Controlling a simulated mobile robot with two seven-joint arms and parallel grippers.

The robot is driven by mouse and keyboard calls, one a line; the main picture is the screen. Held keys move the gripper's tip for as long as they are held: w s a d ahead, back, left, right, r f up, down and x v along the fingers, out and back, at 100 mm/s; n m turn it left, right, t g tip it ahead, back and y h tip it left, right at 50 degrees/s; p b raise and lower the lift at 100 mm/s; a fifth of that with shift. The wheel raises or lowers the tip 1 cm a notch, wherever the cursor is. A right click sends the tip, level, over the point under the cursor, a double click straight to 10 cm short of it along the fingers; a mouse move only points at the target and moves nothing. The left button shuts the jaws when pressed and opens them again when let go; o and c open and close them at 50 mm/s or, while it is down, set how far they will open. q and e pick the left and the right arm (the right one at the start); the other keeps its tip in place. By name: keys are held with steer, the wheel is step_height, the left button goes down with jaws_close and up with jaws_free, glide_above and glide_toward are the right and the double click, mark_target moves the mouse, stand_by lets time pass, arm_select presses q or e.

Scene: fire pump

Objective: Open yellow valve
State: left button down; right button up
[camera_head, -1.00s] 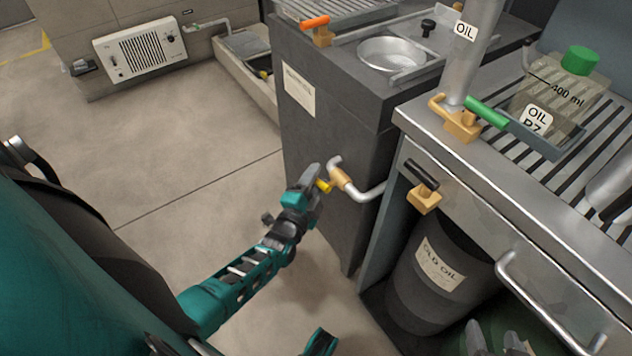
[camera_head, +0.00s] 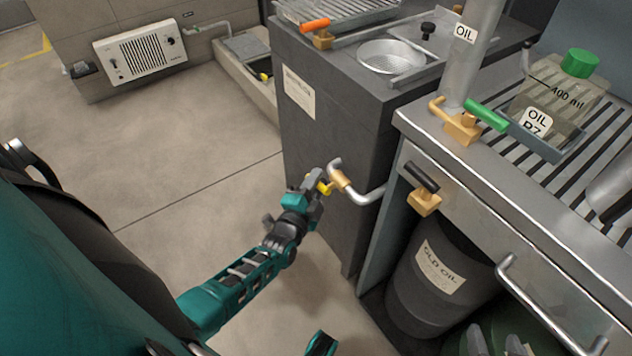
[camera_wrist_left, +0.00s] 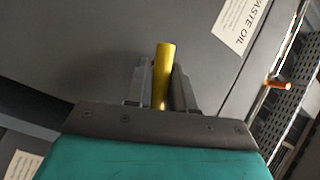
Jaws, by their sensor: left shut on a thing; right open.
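The yellow valve handle (camera_head: 324,187) sits on a brass fitting (camera_head: 340,178) of a bent metal pipe at the side of the dark cabinet. My left gripper (camera_head: 315,185) is at this handle and shut on it. In the left wrist view the yellow handle (camera_wrist_left: 164,75) stands up between the two fingers (camera_wrist_left: 162,88), its end sticking out past them. The valve's body is not visible in that view. My right gripper (camera_head: 500,340) is at the bottom edge of the head view, partly cut off, with its fingers apart and empty.
The dark cabinet (camera_head: 330,150) stands right beside the left gripper, with the metal workbench (camera_head: 480,185) to its right. A black-handled valve (camera_head: 424,192) and an old oil drum (camera_head: 435,280) are nearby. The floor (camera_head: 190,160) on the left is clear.

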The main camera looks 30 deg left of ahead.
arm_select(q)
steer(key=shift+a+r+m+t+b, duration=0.15)
steer(key=shift+m+t+b, duration=0.45)
steer(key=shift+m+b, duration=0.35)
steer(key=shift+r+m, duration=0.15)
steer(key=shift+m, duration=0.3)
steer(key=shift+r+m+t, duration=0.3)
steer(key=shift+m+t, duration=0.1)
steer(key=c, duration=1.1)
jaws_free()
steer(key=shift+o, duration=0.2)
